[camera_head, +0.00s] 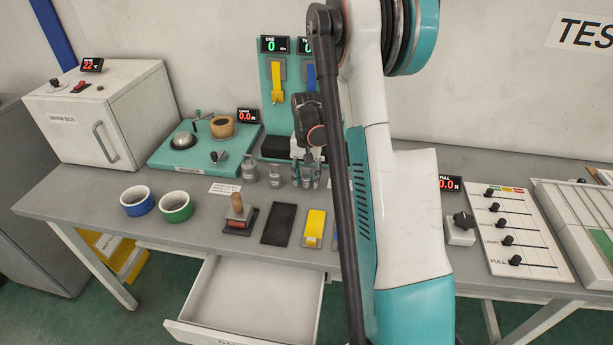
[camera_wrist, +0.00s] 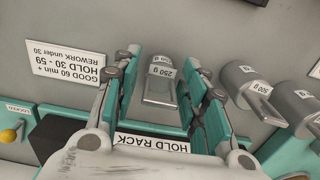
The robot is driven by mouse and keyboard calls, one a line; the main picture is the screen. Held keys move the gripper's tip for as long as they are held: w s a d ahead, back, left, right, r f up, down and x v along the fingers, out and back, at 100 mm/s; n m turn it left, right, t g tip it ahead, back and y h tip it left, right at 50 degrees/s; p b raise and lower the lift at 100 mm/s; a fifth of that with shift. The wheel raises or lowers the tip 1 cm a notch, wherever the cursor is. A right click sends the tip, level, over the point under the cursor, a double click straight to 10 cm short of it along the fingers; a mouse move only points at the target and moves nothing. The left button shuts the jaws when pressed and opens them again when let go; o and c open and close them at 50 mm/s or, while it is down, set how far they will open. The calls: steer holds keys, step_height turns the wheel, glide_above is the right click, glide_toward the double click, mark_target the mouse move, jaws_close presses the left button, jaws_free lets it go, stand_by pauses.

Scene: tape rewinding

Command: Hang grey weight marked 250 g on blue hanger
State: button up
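The grey weight marked 250 g (camera_wrist: 161,88) shows between the fingers of my gripper (camera_wrist: 160,95) in the wrist view. The fingers are spread, with narrow gaps on both sides of the weight; I cannot tell how far it reaches between them. In the head view my gripper (camera_head: 308,150) points down over the small weights (camera_head: 306,176) in front of the test stand, and partly hides them. The blue hanger (camera_head: 309,76) hangs on the teal stand (camera_head: 267,72), partly covered by my arm.
Other grey weights stand close by, two (camera_wrist: 242,82) (camera_wrist: 294,103) at right in the wrist view. A yellow hanger (camera_head: 278,84) hangs left of the blue one. Tape rolls (camera_head: 176,207), a roller (camera_head: 239,212) and a dark tray (camera_head: 279,225) lie on the bench. A drawer (camera_head: 252,300) is open below.

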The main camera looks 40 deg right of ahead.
mark_target(306, 168)
steer(key=shift+r, duration=0.15)
step_height(306, 168, up, 12)
steer(key=p, duration=0.3)
stand_by(0.4)
stand_by(0.4)
